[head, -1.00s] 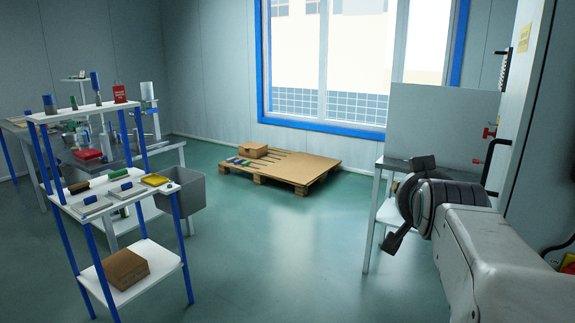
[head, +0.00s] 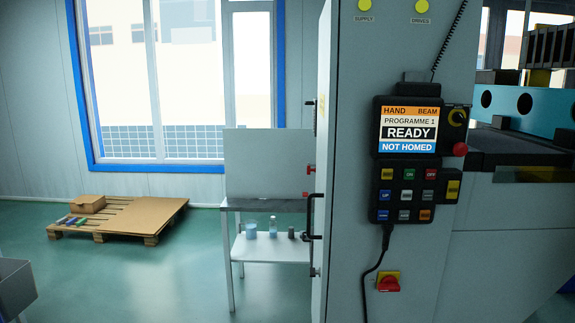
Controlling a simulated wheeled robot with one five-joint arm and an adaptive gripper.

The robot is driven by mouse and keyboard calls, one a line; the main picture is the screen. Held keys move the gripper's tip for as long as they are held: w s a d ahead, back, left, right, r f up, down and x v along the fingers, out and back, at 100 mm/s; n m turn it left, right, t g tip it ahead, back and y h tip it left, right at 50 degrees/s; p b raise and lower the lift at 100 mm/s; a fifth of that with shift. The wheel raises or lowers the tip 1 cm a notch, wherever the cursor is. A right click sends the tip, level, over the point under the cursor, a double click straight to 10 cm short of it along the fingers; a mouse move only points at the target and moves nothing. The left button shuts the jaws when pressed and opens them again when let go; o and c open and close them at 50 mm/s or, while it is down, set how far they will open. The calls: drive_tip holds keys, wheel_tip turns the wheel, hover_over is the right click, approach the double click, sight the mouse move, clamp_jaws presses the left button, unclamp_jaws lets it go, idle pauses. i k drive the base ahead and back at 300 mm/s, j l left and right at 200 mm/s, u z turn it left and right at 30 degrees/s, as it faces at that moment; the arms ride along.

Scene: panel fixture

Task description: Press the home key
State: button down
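A dark control panel (head: 375,160) is mounted on the front of a grey machine cabinet. Its screen (head: 408,131) reads HAND, BEAM, PROGRAMME 1, READY and NOT HOMED. Below the screen is a keypad (head: 396,206) with rows of small coloured keys: yellow, green and red on top, blue and grey ones below, and an orange key (head: 425,215) at the bottom right. Most key labels are too small to read, so I cannot tell which is the home key. My gripper is not in view.
A red mushroom button (head: 460,149) and a yellow switch sit right of the panel. A red rotary switch (head: 388,284) is below, beside a hanging cable. A side table (head: 262,205) with jars stands left of the cabinet, and a pallet (head: 165,212) further left. Floor between is clear.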

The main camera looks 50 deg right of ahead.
sight(406, 195)
drive_tip(key=z, duration=2.35)
